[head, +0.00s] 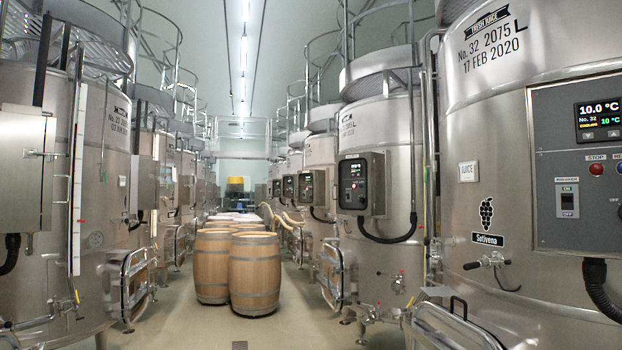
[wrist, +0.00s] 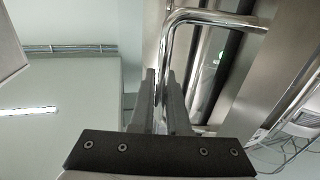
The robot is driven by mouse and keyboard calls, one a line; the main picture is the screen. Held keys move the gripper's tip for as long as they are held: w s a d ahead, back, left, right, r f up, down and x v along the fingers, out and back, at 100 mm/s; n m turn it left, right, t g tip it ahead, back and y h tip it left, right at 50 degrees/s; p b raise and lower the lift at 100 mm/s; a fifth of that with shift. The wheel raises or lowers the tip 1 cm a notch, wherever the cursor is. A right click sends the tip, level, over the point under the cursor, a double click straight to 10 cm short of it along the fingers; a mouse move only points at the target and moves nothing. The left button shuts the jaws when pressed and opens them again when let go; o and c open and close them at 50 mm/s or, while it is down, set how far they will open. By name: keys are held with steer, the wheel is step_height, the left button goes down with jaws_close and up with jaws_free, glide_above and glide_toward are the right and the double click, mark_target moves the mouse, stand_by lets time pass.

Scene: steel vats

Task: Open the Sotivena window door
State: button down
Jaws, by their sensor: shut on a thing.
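The Sotivena vat (head: 530,130) is the large steel tank at the right in the head view, with its grape label (head: 487,216). Its grey control panel (head: 560,110) carries a display, a red button and a breaker switch. In the wrist view my gripper (wrist: 160,82) is shut on a bent chrome bar (wrist: 182,38). The bar runs up between the two dark fingers, then turns right. Which door the bar belongs to does not show. My gripper is not clearly visible in the head view.
A chrome rail (head: 455,328) curves out low in front of the Sotivena vat, and a valve (head: 488,261) sticks out above it. Wooden barrels (head: 254,273) stand in the aisle. More vats line both sides. The near aisle floor (head: 215,328) is clear.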

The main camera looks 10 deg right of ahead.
steer(key=shift+w+d+f, duration=0.2)
steer(key=shift+f, duration=0.35)
steer(key=c, duration=1.3)
jaws_free()
steer(key=shift+o, duration=0.6)
steer(key=shift+w+d, duration=0.1)
steer(key=shift+d, duration=0.1)
steer(key=shift+a+r, duration=0.15)
steer(key=shift+r, duration=0.05)
steer(key=shift+a, duration=0.1)
